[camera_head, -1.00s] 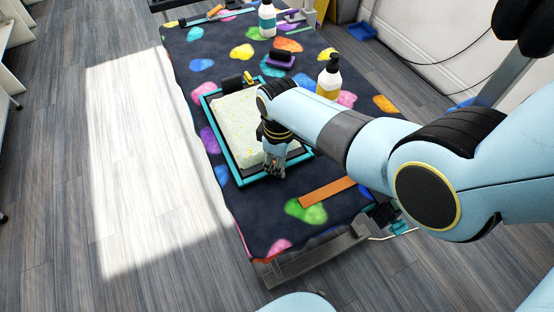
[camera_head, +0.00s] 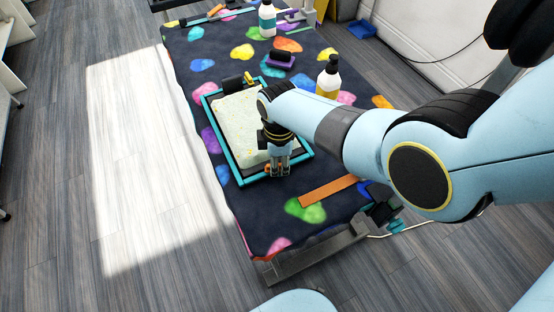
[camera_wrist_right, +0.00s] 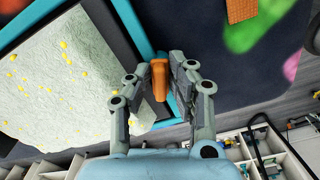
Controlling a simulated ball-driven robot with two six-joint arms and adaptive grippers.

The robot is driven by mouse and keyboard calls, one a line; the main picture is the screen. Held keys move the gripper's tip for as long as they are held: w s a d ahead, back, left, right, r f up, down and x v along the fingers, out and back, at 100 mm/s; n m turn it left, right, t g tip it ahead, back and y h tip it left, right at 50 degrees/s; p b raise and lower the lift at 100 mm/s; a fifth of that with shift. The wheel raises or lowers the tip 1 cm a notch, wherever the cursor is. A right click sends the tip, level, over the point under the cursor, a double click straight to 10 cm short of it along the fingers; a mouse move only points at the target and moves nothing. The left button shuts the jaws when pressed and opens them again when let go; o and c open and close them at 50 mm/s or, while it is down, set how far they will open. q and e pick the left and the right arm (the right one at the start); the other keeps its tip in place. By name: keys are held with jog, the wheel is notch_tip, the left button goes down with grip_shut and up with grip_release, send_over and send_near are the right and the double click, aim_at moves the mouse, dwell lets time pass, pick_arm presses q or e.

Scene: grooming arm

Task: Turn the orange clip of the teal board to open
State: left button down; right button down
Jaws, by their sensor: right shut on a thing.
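The teal board (camera_head: 224,146) lies on the dark, colourfully spotted table covering, with a pale yellow-flecked slab (camera_head: 232,119) on it. In the right wrist view its teal edge (camera_wrist_right: 133,25) runs beside the slab. The orange clip (camera_wrist_right: 159,78) stands at that edge, between the fingers of my right gripper (camera_wrist_right: 154,92). The gripper is shut on the clip. My left gripper is not in view.
An orange strip (camera_head: 328,190) lies right of the board. A yellow pump bottle (camera_head: 329,78), a purple brush (camera_head: 280,59) and a white-teal bottle (camera_head: 267,18) stand farther back. A metal bar (camera_head: 310,262) lines the table's near end.

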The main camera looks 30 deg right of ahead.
jog(key=shift+r+n, duration=0.1)
jog(key=shift+n, duration=0.7)
jog(key=shift+n+p, duration=0.3)
jog(key=shift+n, duration=0.3)
jog(key=c, duration=1.2)
grip_release()
jog(key=shift+n, duration=0.4)
jog(key=shift+c, duration=0.2)
